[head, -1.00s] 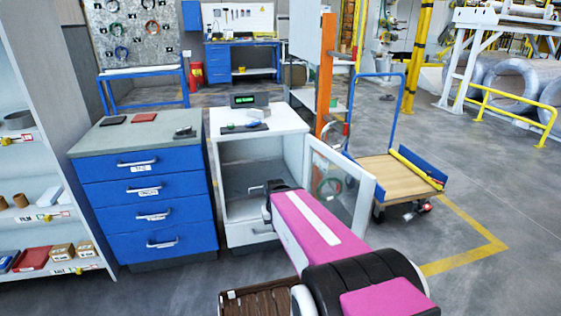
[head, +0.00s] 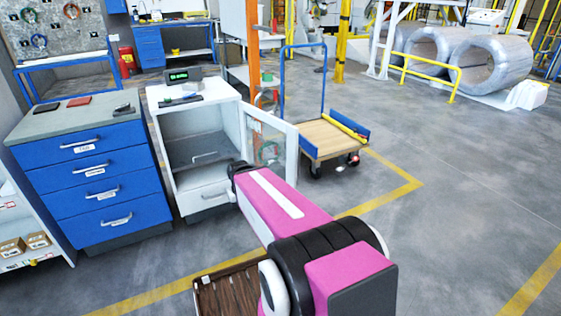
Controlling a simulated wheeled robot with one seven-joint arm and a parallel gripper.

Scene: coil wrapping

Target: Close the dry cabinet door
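The dry cabinet (head: 203,199) is a white cabinet left of centre, with its front open and a grey interior showing. Its door (head: 291,155), a white frame with a clear pane, is hinged on the right side and stands swung open, out to the right. My pink and black arm reaches up from the bottom, in front of the cabinet and the lower part of the door. My gripper is hidden behind the arm, so I cannot tell its state or whether it touches the door.
A blue drawer cabinet (head: 97,183) stands left of the dry cabinet. A trolley with a wooden deck (head: 322,138) stands behind the door to the right. A scale with a green display (head: 180,78) sits on top. The floor (head: 445,190) at right is clear.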

